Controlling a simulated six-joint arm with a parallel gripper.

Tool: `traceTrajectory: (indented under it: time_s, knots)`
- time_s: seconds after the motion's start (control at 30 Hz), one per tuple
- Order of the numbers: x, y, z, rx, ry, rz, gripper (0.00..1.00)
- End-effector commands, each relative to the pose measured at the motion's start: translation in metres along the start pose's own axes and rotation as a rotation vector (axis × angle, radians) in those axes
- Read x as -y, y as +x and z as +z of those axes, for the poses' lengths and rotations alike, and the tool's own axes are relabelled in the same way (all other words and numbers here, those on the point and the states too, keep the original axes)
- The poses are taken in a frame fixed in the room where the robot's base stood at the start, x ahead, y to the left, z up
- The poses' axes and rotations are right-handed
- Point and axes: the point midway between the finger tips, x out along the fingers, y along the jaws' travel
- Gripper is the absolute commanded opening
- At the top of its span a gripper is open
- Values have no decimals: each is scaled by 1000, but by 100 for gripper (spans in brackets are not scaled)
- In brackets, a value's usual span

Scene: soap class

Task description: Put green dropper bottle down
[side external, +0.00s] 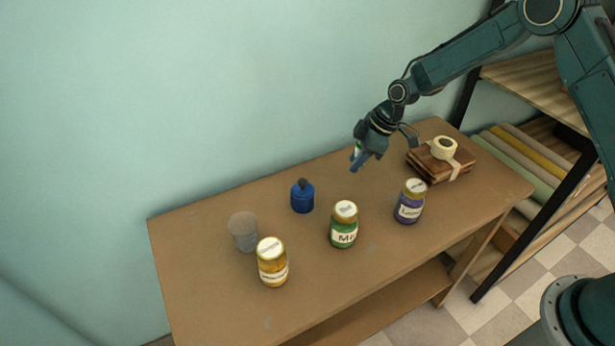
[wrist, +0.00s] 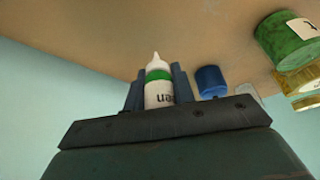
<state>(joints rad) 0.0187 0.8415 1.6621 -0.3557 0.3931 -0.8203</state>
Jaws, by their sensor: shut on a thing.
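The green dropper bottle (wrist: 158,88) is white with a green band, a pale pointed tip and dark lettering. In the wrist view it sits between the two fingers of my gripper (wrist: 157,90), which is shut on it. In the side view my gripper (side external: 358,156) is above the back of the table (side external: 220,294), left of the wooden stack. Only a small pale and green bit of the bottle shows there; the fingers hide the rest.
A blue bottle (side external: 302,197), a clear cup (side external: 243,232), a yellow jar (side external: 272,262), a green jar (side external: 344,224) and a purple jar (side external: 410,201) stand on the table. A wooden stack (side external: 440,160) with a tape roll (side external: 444,148) is at the right. Bare tabletop lies between them.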

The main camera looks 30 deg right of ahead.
Motion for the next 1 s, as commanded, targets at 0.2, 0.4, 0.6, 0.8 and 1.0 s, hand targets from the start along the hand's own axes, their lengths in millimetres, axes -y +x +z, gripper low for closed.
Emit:
traceTrajectory:
  time_s: [0.2,0.4,0.6,0.8,1.0]
  knots:
    - [0,16,7,1,1,-2,4]
    - [0,36,15,1,1,-2,4]
    - [0,39,16,0,0,1,4]
    - [0,40,16,0,0,0,4]
    - [0,42,18,0,0,0,39]
